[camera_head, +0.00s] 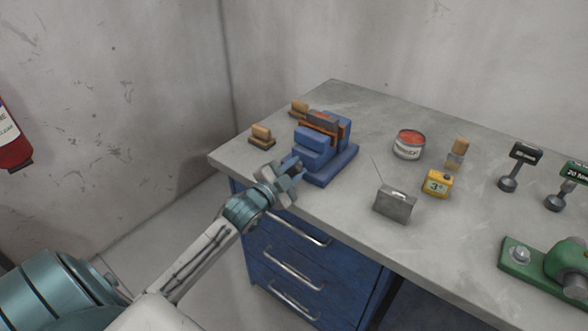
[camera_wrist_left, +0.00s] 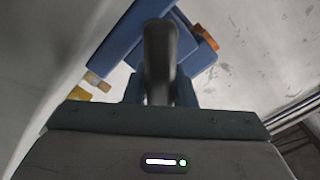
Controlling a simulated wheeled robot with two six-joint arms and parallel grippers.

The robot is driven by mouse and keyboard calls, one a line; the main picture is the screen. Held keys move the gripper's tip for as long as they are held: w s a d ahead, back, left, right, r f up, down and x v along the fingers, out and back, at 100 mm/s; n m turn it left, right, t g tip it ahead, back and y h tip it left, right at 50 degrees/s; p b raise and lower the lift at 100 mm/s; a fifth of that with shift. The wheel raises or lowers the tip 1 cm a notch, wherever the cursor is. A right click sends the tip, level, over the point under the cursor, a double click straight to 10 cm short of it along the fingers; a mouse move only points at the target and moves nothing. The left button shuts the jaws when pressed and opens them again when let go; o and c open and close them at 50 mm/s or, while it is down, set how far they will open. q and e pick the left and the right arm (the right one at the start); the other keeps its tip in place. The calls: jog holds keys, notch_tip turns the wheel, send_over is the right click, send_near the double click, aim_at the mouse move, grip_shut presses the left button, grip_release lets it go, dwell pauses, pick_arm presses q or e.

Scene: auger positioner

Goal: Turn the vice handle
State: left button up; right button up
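The blue vice (camera_head: 313,147) stands on the near left part of the grey workbench, with an orange-brown piece between its jaws. My left gripper (camera_head: 291,168) is right at the vice's front side, at the bench edge. In the left wrist view a dark grey bar (camera_wrist_left: 160,60), seemingly the vice handle, stands between my left gripper's fingers (camera_wrist_left: 160,92). The fingers look apart, one on each side of the bar; contact with it is not clear. The blue vice body (camera_wrist_left: 122,38) lies beyond. In the head view the gripper hides the handle. My right gripper is not in view.
The workbench (camera_head: 290,220) has blue drawers below. Two small brushes (camera_head: 262,135) lie left of the vice. A red can (camera_head: 409,144), a yellow timer (camera_head: 437,184) and a grey box with an antenna (camera_head: 394,205) stand to the right. A green tool (camera_head: 545,265) is farther right.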

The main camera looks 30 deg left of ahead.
pick_arm(q)
jog(key=o, duration=0.4)
jog(key=shift+d, duration=0.1)
jog(key=s+b, duration=0.1)
jog(key=s, duration=0.9)
jog(key=shift+s+a, duration=0.4)
